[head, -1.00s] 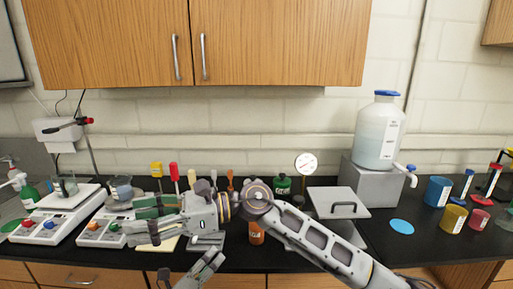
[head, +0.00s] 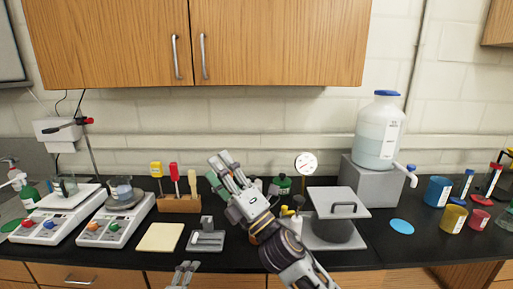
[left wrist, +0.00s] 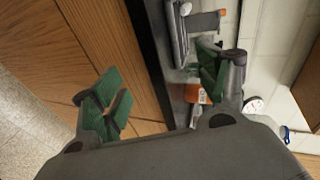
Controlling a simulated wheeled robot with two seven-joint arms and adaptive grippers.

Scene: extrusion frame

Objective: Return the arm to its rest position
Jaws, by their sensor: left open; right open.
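My right gripper (head: 226,165) is open and empty in the middle of the head view, its fingers pointing up and to the left above the counter. My left gripper (head: 184,272) shows only as fingertips at the bottom edge of the head view, in front of the counter. In the left wrist view, my left gripper (left wrist: 160,90) has its green-padded fingers wide apart with nothing held between them.
Two balances (head: 115,222) stand at the left. A wooden tool block (head: 180,204), a cream pad (head: 160,237) and a grey holder (head: 207,240) lie centre-left. A carboy (head: 379,135) stands behind.

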